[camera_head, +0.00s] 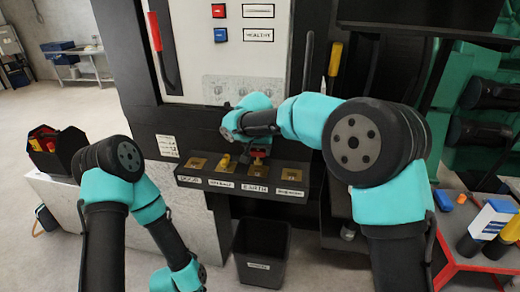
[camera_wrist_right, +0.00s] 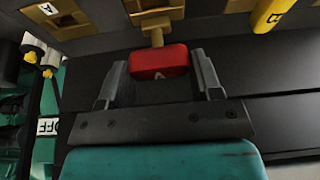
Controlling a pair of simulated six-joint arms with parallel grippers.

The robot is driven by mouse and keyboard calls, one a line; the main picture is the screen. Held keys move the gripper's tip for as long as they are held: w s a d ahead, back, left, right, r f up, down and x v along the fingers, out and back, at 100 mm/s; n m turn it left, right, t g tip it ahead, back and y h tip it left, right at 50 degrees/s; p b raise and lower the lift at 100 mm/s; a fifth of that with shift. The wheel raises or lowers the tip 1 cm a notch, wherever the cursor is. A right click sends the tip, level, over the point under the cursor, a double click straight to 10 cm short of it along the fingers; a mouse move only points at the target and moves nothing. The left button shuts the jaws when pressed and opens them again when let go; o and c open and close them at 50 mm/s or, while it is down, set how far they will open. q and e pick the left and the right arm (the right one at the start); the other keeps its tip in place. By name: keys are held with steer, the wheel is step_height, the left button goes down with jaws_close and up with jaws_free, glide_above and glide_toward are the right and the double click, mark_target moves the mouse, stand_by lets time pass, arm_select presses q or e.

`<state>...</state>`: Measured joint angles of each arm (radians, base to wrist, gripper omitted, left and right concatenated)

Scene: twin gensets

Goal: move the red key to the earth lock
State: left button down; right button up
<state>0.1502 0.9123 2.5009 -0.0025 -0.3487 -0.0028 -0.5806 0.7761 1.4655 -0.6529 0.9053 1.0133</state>
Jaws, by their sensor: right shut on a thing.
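The red key (camera_wrist_right: 160,62) has a red head and a brass shaft. My right gripper (camera_wrist_right: 160,78) is shut on its head, one finger on each side. In the right wrist view the shaft meets a brass lock plate (camera_wrist_right: 154,18); how deep it sits I cannot tell. In the head view the red key (camera_head: 258,154) is at the lock above the EARTH label (camera_head: 255,188), partly hidden under my right gripper (camera_head: 258,145). My left arm is at the lower left; its gripper is out of view.
The lock shelf (camera_head: 240,198) holds other brass locks, one with a yellow key (camera_head: 225,161) left of the earth lock. A black bin (camera_head: 262,252) stands below. A black box (camera_head: 58,150) is at left, a red table (camera_head: 475,245) at right.

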mark_target(258, 157)
steer(key=shift+f, duration=0.15)
steer(key=shift+f, duration=0.85)
steer(key=shift+f, duration=1.55)
stand_by(0.5)
steer(key=o, duration=1.1)
steer(key=shift+r, duration=0.1)
steer(key=shift+r, duration=3.7)
